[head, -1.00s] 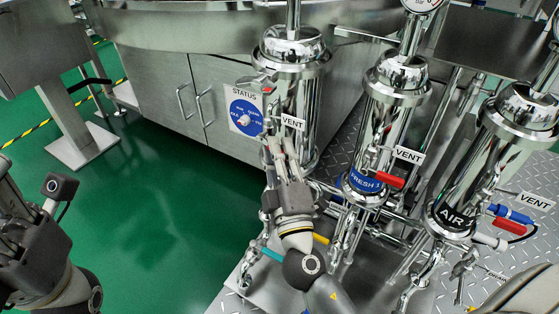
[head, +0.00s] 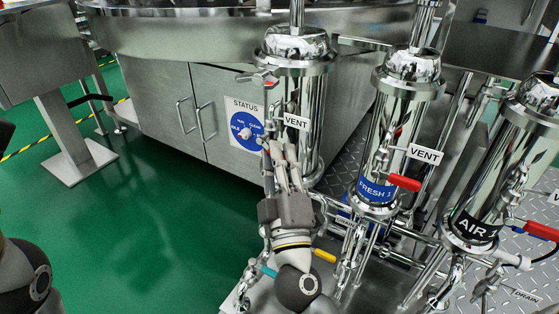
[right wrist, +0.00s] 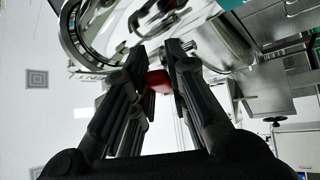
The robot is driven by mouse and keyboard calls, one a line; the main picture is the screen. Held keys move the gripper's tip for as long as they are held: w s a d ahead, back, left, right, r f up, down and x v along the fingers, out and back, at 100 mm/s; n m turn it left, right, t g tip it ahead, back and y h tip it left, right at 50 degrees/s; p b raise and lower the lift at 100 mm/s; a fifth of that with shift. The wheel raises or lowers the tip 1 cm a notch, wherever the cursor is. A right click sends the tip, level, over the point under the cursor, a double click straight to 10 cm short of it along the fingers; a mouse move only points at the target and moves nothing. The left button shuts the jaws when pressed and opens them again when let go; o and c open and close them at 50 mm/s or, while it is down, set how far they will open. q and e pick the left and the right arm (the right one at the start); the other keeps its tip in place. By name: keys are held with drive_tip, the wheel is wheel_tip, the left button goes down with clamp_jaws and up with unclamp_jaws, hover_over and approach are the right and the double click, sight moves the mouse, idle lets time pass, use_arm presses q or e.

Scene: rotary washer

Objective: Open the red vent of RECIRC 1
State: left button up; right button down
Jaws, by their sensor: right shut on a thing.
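The leftmost steel filter housing (head: 298,105) carries a VENT label (head: 297,122). My right gripper (head: 283,150) is in front of it, just below that label, with its fingers pointing up. Its name label is not visible, so I cannot read RECIRC 1. In the right wrist view, a red vent handle (right wrist: 158,80) sits between the two fingertips (right wrist: 160,62), and the gripper is shut on it. In the head view the fingers hide this handle. Only a part of my left arm shows at the left edge; its gripper is out of view.
The FRESH 1 housing (head: 404,115) with its red handle (head: 405,182) and the AIR housing (head: 510,165) with another red handle (head: 541,231) stand to the right. A yellow handle (head: 324,256) lies close beside my right wrist. Green floor is clear at left.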

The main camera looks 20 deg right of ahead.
drive_tip(key=shift+f, duration=0.1)
drive_tip(key=c, duration=1.4)
unclamp_jaws()
drive_tip(key=v, duration=1.2)
